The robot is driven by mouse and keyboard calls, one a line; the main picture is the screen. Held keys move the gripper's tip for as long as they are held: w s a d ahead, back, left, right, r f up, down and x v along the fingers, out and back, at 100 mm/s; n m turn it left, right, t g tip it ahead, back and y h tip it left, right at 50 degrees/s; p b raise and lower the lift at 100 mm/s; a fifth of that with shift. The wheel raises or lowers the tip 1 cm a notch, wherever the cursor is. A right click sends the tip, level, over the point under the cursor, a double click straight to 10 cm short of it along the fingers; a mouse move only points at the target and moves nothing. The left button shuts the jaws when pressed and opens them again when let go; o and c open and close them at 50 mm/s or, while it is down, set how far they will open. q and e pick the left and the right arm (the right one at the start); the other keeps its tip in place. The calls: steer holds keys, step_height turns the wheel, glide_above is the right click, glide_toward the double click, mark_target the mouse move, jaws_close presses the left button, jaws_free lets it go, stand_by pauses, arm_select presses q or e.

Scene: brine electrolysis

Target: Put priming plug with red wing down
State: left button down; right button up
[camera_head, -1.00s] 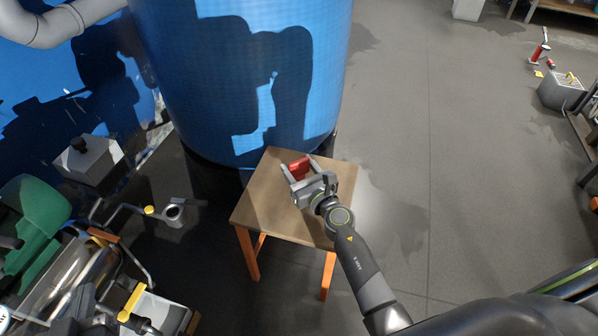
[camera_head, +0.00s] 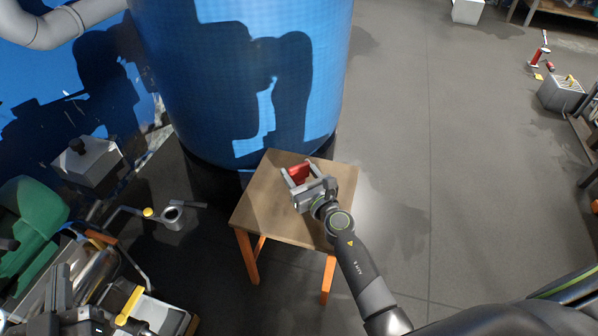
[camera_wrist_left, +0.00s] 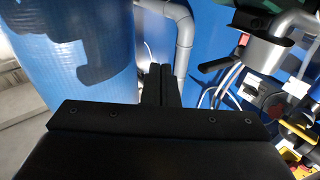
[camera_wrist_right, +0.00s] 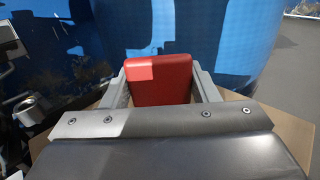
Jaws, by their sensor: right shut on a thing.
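The red wing of the priming plug (camera_head: 299,175) is between the fingers of my right gripper (camera_head: 297,171), which is shut on it. In the right wrist view the red wing (camera_wrist_right: 158,79) fills the space between the two fingers (camera_wrist_right: 160,88). The rest of the plug is hidden. The plug is over the small wooden table (camera_head: 262,205); I cannot tell whether it touches the top. My left gripper (camera_head: 62,290) is at the lower left, with its fingers (camera_wrist_left: 161,80) together and nothing visible between them.
A large blue tank (camera_head: 240,75) stands right behind the table. A metal cup with a handle (camera_head: 173,217), a grey box (camera_head: 87,160) and a green machine (camera_head: 35,220) are to the left. The table top's left part is bare.

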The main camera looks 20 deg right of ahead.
steer(key=o, duration=1.1)
arm_select(q)
steer(key=shift+r, duration=0.4)
